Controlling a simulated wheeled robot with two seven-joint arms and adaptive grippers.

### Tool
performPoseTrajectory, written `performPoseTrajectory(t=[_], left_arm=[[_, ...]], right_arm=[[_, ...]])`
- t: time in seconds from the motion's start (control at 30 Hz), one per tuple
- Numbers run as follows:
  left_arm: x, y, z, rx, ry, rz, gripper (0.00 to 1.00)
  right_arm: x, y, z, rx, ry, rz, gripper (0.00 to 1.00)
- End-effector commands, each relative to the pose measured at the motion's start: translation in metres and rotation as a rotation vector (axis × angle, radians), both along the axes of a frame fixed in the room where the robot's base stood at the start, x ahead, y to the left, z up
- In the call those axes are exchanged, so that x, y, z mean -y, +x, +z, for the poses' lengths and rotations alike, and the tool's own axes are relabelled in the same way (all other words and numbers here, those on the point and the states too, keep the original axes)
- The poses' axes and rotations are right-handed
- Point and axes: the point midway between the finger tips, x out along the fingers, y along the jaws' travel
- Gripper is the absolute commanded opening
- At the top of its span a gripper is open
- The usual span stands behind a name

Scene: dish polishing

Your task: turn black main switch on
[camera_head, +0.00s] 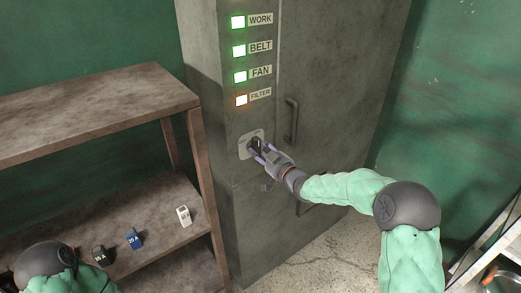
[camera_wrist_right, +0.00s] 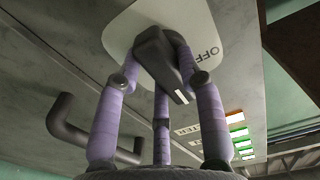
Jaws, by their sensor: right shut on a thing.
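The black main switch (camera_head: 256,146) is a rotary knob on a pale plate (camera_head: 243,151) on the grey cabinet front, below the lights. My right gripper (camera_head: 264,152) is at the switch. In the right wrist view the purple fingers of my right gripper (camera_wrist_right: 160,85) are shut around the black knob (camera_wrist_right: 158,52). The knob has a white mark at its lower end, angled down and right. The word OFF shows on the plate (camera_wrist_right: 198,22) right of the knob; other lettering is hidden. My left gripper is out of view; only part of my left arm shows at lower left.
Lights labelled WORK (camera_head: 238,22), BELT (camera_head: 239,51) and FAN (camera_head: 240,77) glow green; FILTER (camera_head: 241,100) glows orange-white. A cabinet handle (camera_head: 291,121) stands right of the switch. A brown shelf (camera_head: 90,112) at left holds small blocks: black (camera_head: 99,254), blue (camera_head: 134,238), white (camera_head: 184,215).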

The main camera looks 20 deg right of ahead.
Motion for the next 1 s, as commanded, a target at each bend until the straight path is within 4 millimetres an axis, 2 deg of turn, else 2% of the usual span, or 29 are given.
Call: performPoseTrajectory(t=[0.43, 0.47, 0.53, 0.87, 1.0], left_arm=[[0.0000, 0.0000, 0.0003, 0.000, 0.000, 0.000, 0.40], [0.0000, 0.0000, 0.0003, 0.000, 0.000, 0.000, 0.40], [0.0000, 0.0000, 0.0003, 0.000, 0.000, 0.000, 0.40], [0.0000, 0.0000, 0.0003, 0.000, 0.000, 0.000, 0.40], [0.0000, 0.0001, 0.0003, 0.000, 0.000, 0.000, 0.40]], right_arm=[[-0.0004, -0.0002, -0.0019, -0.007, 0.011, 0.000, 0.05], [-0.0004, -0.0002, -0.0019, -0.007, 0.011, 0.000, 0.43], [-0.0004, -0.0002, -0.0018, -0.007, 0.011, 0.000, 0.62], [0.0003, -0.0005, -0.0005, -0.004, 0.009, 0.000, 0.62], [0.0037, -0.0075, -0.0003, -0.003, 0.009, -0.002, 0.62]])
